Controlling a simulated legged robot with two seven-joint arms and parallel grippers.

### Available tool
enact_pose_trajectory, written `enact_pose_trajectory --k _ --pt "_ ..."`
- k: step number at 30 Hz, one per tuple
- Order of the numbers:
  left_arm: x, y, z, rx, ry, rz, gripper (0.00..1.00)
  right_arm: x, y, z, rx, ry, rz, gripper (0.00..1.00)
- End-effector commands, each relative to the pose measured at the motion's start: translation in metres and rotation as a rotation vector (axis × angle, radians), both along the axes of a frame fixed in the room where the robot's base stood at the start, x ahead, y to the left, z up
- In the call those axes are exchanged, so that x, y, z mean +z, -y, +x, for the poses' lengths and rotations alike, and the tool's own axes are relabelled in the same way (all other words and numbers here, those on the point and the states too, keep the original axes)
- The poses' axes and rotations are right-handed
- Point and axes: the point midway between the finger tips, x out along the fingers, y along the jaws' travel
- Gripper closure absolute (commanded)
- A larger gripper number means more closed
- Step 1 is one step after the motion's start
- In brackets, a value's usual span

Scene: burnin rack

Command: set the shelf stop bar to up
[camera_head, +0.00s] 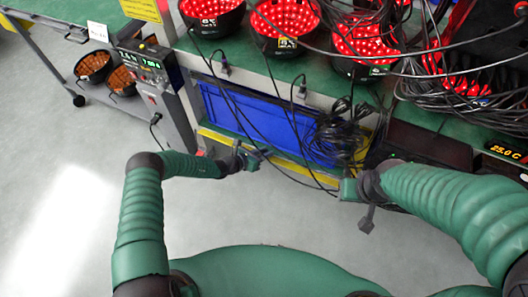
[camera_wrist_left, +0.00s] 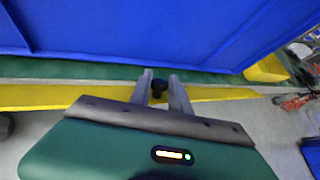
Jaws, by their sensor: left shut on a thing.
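The shelf stop bar is the yellow bar (camera_head: 290,167) along the front edge of the lower shelf. In the left wrist view the yellow bar (camera_wrist_left: 225,94) runs across, below a blue panel. My left gripper (camera_head: 258,158) reaches the bar in the head view. In the left wrist view its two grey fingers (camera_wrist_left: 160,88) are on either side of a small black knob (camera_wrist_left: 158,84) at the bar, and the gripper is shut on it. My right gripper (camera_head: 367,222) hangs before the shelf, away from the bar, and its jaws are too small to tell.
A blue bin (camera_head: 262,120) fills the lower shelf behind the bar. Black cables (camera_head: 340,132) hang in front of it at the right. Red-lit round baskets (camera_head: 285,25) stand on the green upper shelf. A control box (camera_head: 143,66) stands at the left.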

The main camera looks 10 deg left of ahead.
Motion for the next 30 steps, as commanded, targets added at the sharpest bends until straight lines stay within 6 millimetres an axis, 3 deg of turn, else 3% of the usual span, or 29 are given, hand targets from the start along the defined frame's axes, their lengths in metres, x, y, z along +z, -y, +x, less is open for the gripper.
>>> enact_pose_trajectory --k 19,20,23,30 --pt "0.0011 -0.0026 0.0057 0.005 -0.053 0.022 1.0 0.0037 0.0 0.0 0.0 0.0 0.0 0.64" --pt "0.0011 -0.0026 0.0057 0.005 -0.053 0.022 0.73 0.0037 0.0 0.0 0.0 0.0 0.0 0.64" --pt "0.0012 -0.002 0.0052 0.004 -0.053 0.021 0.6 0.0037 0.0 0.0 0.0 0.0 0.0 0.64" --pt "0.0015 -0.0005 0.0041 0.002 -0.053 0.02 0.58 0.0038 0.0 -0.0001 0.0 0.0 0.0 0.64"
